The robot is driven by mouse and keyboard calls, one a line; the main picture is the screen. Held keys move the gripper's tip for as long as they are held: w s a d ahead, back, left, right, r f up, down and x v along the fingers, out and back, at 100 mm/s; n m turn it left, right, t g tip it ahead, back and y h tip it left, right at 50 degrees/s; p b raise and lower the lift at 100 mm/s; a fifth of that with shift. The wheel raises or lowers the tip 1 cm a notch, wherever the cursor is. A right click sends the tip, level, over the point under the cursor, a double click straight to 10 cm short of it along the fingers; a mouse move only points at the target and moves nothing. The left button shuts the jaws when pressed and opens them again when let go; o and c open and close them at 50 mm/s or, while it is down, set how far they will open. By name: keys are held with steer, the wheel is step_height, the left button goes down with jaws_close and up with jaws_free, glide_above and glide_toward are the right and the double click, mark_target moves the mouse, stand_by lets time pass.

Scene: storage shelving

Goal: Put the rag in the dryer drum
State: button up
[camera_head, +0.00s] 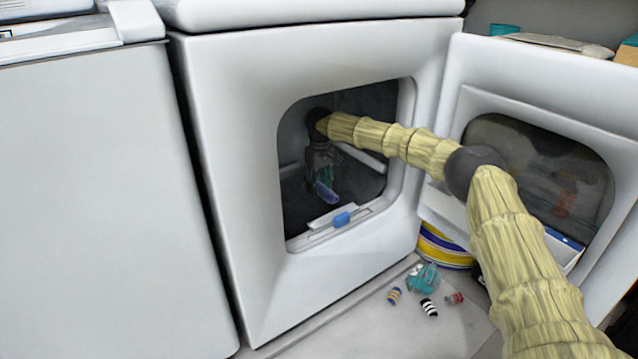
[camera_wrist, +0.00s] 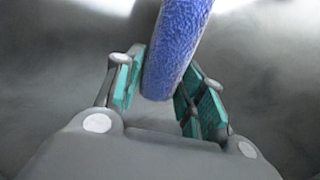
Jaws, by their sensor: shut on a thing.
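The rag is a blue, speckled, rolled-looking piece. It shows between my finger pads in the wrist view (camera_wrist: 176,45) and as a small blue shape in the head view (camera_head: 327,193). My gripper (camera_head: 322,180) is inside the dryer drum (camera_head: 362,105), pointing down, and is shut on the rag. Its teal pads stand on both sides of the rag in the wrist view. My arm reaches through the round-cornered opening. The rag's lower end is near the drum's lower part; I cannot tell whether it touches. The grey drum wall fills the wrist view's background.
The dryer door (camera_head: 455,110) stands open at the right. Several small striped and teal items (camera_head: 424,278) lie on the floor by a yellow-banded round container (camera_head: 445,247). A white appliance (camera_head: 95,190) stands at the left.

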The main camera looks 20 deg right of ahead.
steer(key=shift+f, duration=0.15)
steer(key=o, duration=1.1)
steer(key=shift+r+b, duration=0.4)
steer(key=shift+r, duration=0.05)
step_height(320, 180, up, 8)
steer(key=p, duration=0.4)
steer(key=shift+f+p, duration=0.1)
steer(key=shift+p, duration=0.2)
